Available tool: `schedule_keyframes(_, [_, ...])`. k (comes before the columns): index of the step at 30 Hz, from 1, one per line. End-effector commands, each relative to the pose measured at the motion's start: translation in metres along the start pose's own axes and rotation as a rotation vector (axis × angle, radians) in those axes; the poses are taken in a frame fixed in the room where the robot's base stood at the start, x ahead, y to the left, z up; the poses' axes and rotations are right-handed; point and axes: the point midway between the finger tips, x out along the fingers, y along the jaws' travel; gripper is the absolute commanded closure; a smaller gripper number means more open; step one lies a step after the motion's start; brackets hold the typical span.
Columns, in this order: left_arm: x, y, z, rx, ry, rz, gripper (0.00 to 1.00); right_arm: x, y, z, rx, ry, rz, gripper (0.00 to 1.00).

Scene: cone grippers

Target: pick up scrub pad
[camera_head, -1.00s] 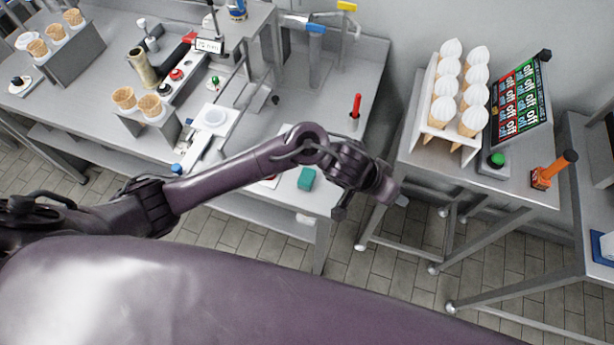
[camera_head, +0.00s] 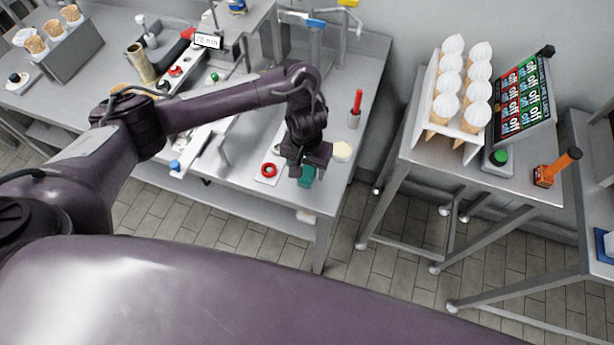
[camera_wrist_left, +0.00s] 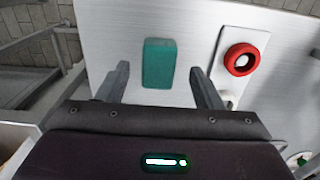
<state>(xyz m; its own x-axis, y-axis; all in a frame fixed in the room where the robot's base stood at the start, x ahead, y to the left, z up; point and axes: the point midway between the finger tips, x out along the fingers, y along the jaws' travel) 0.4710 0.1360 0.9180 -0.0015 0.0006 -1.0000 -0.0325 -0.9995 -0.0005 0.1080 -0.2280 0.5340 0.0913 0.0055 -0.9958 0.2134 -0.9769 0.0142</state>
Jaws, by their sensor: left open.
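The scrub pad is a small teal block near the front right corner of the steel counter. In the head view only part of the scrub pad (camera_head: 307,176) shows below my left gripper (camera_head: 304,164). In the left wrist view the whole scrub pad (camera_wrist_left: 158,63) lies flat on the counter. There my left gripper (camera_wrist_left: 160,80) is open and empty, with one finger to each side of the pad's line and the pad a little beyond the fingertips. My right gripper is not in view.
A red ring-shaped button (camera_head: 269,170) on a white plate sits left of the pad. A round cream-coloured item (camera_head: 342,151) is to its right. A red-handled tool (camera_head: 356,108) stands behind. The counter's front edge is close. A cone stand (camera_head: 431,128) is on the right-hand table.

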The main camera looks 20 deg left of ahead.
Motion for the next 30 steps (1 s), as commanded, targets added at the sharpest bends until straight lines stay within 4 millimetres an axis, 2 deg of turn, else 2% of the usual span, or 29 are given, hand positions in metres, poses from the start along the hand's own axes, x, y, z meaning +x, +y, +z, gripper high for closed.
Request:
schedule_keyframes(1, [0.011,0.002,0.002,-0.001,-0.004,0.001,0.4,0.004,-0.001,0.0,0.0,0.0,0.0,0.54])
schedule_keyframes(6, [0.024,0.001,0.001,0.0,-0.001,0.0,0.4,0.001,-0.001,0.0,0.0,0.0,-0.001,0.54])
schedule_keyframes(13, [0.026,0.001,0.0,0.001,0.001,0.001,0.4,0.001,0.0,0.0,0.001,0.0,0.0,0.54])
schedule_keyframes(24, [0.025,0.001,0.0,0.001,0.001,0.001,0.87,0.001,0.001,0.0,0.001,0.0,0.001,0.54])
schedule_keyframes(30, [0.025,0.001,0.0,0.001,0.002,0.001,0.88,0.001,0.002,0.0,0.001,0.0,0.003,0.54])
